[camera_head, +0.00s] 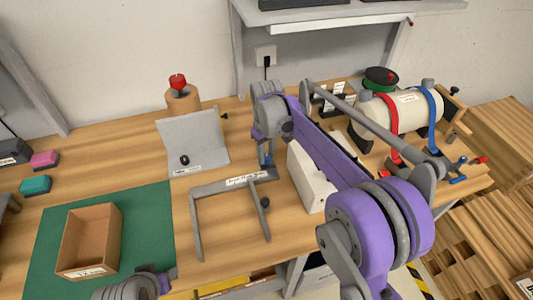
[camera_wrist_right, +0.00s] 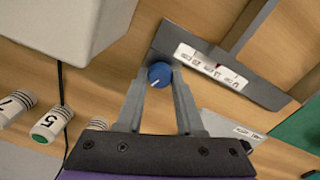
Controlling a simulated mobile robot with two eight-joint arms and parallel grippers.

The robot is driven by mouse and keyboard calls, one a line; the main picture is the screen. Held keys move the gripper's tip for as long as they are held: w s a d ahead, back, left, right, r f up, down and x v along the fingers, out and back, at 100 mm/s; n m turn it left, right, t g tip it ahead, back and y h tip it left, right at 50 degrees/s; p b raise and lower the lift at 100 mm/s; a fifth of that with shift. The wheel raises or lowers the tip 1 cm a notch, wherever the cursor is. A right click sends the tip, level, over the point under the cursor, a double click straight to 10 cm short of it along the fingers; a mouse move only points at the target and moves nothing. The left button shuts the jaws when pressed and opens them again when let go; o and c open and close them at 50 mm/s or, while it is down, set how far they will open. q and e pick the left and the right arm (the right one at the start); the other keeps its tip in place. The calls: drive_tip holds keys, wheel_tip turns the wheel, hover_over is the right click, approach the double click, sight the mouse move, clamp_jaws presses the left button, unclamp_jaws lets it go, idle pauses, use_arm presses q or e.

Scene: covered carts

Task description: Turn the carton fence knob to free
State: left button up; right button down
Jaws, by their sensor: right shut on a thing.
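A blue knob (camera_wrist_right: 160,75) with a white pointer mark sits on the grey carton fence (camera_wrist_right: 205,62), beside a white label. In the right wrist view the mark lies toward the knob's lower left. My right gripper (camera_wrist_right: 160,84) is shut on the knob, a fingertip on each side. In the head view the U-shaped fence (camera_head: 196,220) lies on the table, and my right gripper (camera_head: 268,158) reaches down to the knob at its back right corner. A black knob (camera_head: 265,203) is on the fence's right arm. My left gripper (camera_head: 165,280) shows only partly at the bottom edge; its fingers are unclear.
A white box (camera_head: 308,177) stands just right of the fence. A grey angled plate (camera_head: 192,143) stands behind it. A cardboard tray (camera_head: 112,240) lies on a green mat (camera_head: 150,220) at left. A white cylinder with straps (camera_head: 408,112) is at back right.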

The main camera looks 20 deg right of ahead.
sight(266, 157)
drive_tip(key=shift+n, duration=1)
drive_tip(key=c, duration=0.5)
unclamp_jaws()
drive_tip(key=shift+c, duration=0.2)
drive_tip(key=shift+r, duration=0.1)
wheel_tip(266, 157, up, 11)
drive_tip(key=shift+p, duration=0.3)
drive_tip(key=shift+f, duration=0.25)
